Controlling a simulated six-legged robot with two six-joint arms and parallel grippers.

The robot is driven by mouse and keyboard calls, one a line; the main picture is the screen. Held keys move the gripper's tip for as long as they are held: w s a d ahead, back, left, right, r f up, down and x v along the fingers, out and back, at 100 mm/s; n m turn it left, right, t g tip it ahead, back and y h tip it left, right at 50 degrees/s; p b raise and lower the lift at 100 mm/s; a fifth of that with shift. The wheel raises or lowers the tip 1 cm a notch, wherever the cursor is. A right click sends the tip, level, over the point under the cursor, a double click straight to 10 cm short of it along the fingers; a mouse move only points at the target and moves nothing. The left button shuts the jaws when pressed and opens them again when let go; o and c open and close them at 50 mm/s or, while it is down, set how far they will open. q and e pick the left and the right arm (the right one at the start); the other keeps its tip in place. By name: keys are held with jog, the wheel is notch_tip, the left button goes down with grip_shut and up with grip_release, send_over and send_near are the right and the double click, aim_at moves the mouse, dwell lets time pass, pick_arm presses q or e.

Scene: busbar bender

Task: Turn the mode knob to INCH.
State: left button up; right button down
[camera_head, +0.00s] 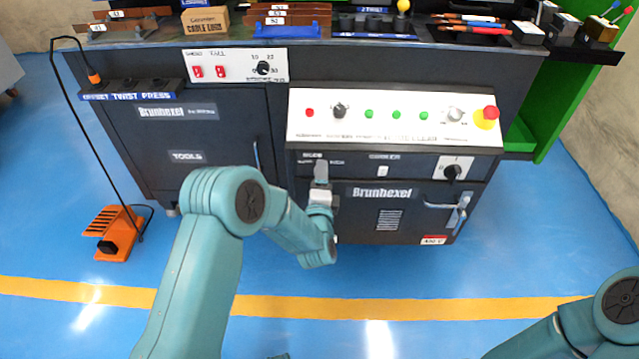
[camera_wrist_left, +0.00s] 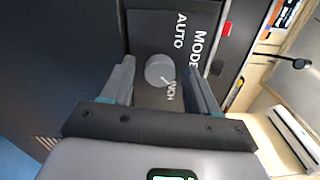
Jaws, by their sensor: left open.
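The mode knob (camera_wrist_left: 159,70) is a small round grey knob on a dark panel, seen in the left wrist view beside the white words MODE, AUTO and INCH. A short white mark at its edge points toward INCH. My left gripper (camera_wrist_left: 160,67) is open, with one finger on each side of the knob. I cannot tell whether either finger touches it. In the head view my left gripper (camera_head: 321,172) is at the left part of the machine's dark front panel and hides the knob. My right gripper is out of view; only part of that arm shows at lower right.
A white control panel (camera_head: 386,132) with lights, knobs and a red emergency button (camera_head: 490,113) sits above the gripper. A black rotary switch (camera_head: 452,172) is to the right. An orange foot pedal (camera_head: 113,232) with a cable stands on the blue floor at left.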

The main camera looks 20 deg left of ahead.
pick_arm(q)
jog(key=p+v, duration=0.3)
jog(key=v, duration=1.3)
jog(key=shift+s, duration=0.15)
